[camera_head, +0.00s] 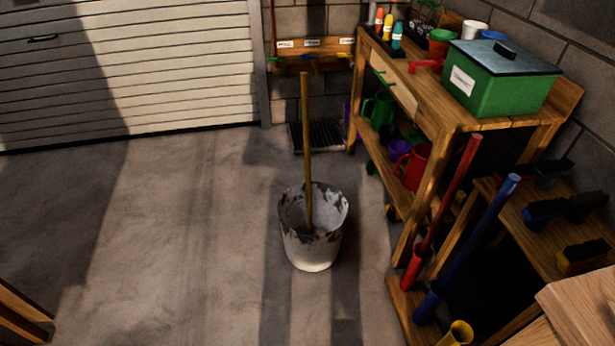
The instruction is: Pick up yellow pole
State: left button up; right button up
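A yellow pole (306,150) stands nearly upright in a whitish, stained bucket (315,252) on the floor in the middle of the head view. Its lower end is inside the bucket, and its upper end rises well above the rim in front of the back wall. Nothing is touching the pole apart from the bucket. Neither of my grippers shows in this view.
A wooden workbench (432,100) with a green box (495,90) stands right of the bucket. A red pole (452,190) and a blue pole (470,245) lean in holders at the right, near a yellow holder (458,334). The floor (170,230) left of the bucket is clear.

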aim_at(304, 75)
jog(key=u, duration=1.35)
jog(key=i, duration=2.05)
jog(key=z, duration=1.3)
jog(key=i, duration=0.9)
jog(key=z, duration=1)
